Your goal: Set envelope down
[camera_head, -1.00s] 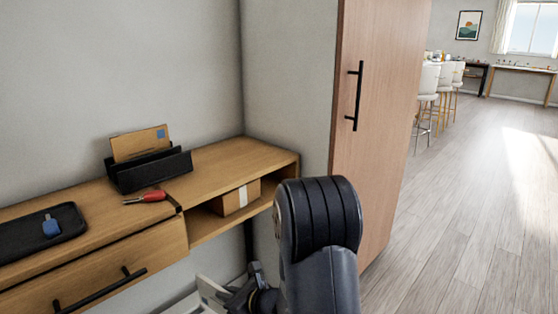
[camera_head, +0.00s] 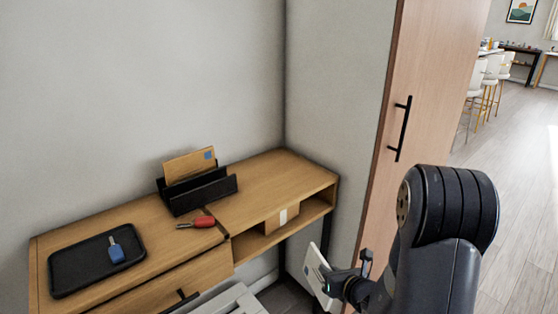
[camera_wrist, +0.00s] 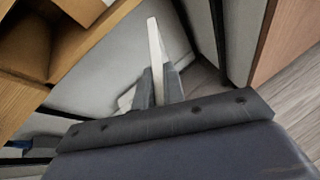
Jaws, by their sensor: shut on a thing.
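My gripper (camera_head: 338,283) is low in front of the desk's right end, shut on a white, flat envelope (camera_head: 317,272). The envelope is tilted, clear of the desk. In the wrist view, the envelope (camera_wrist: 155,42) shows nearly edge-on as a pale strip between the two fingers of my gripper (camera_wrist: 158,82). A brown envelope with a blue square (camera_head: 189,164) stands upright in a black letter holder (camera_head: 203,194) on the desk.
The wooden desk (camera_head: 275,178) has bare top to the right of the holder. A red-handled tool (camera_head: 203,222) and a black tray (camera_head: 75,270) with a blue-tagged key (camera_head: 116,252) lie left. A box (camera_head: 281,218) sits in the open shelf. A tall wooden cabinet (camera_head: 415,65) stands right.

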